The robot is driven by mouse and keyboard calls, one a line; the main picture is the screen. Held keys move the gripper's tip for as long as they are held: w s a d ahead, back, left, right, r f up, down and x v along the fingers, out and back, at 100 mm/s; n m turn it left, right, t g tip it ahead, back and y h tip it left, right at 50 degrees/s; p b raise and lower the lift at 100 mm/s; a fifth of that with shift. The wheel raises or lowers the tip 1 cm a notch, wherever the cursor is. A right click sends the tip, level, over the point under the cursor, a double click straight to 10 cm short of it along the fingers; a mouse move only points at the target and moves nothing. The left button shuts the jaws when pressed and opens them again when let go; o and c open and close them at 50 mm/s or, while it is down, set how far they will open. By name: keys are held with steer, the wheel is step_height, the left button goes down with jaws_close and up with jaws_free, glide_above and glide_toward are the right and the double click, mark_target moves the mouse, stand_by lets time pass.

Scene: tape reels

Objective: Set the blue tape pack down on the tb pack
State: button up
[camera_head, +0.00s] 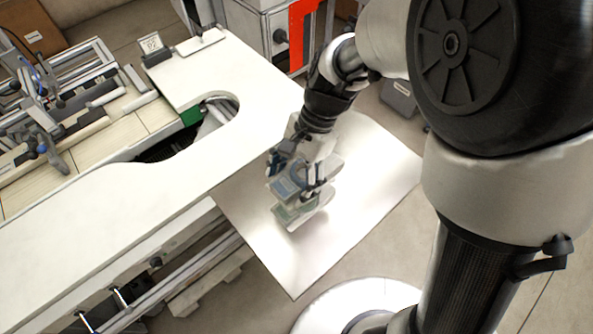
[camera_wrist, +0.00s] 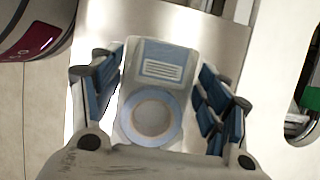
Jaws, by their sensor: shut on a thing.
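My gripper (camera_head: 297,177) is shut on the blue tape pack (camera_head: 287,188), a pale pack with a blue label. In the wrist view the blue tape pack (camera_wrist: 150,117) sits between the two blue-padded fingers of my gripper (camera_wrist: 161,85), showing its striped label and round blue ring. Directly below it in the head view is a pack with a green label (camera_head: 296,210), partly hidden by the held pack. It may be the tb pack, but I cannot read its marking. I cannot tell whether the two packs touch.
A white board (camera_head: 345,235) lies under the packs, with bare room around them. A grey cabinet with a red panel (camera_head: 303,35) stands behind.

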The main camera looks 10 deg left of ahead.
step_height(320, 180, down, 10)
steer(key=shift+r+b, duration=0.1)
steer(key=shift+b, duration=1.1)
steer(key=shift+f, duration=0.25)
steer(key=o, duration=1.2)
steer(key=shift+c, duration=0.2)
steer(key=shift+r, duration=0.1)
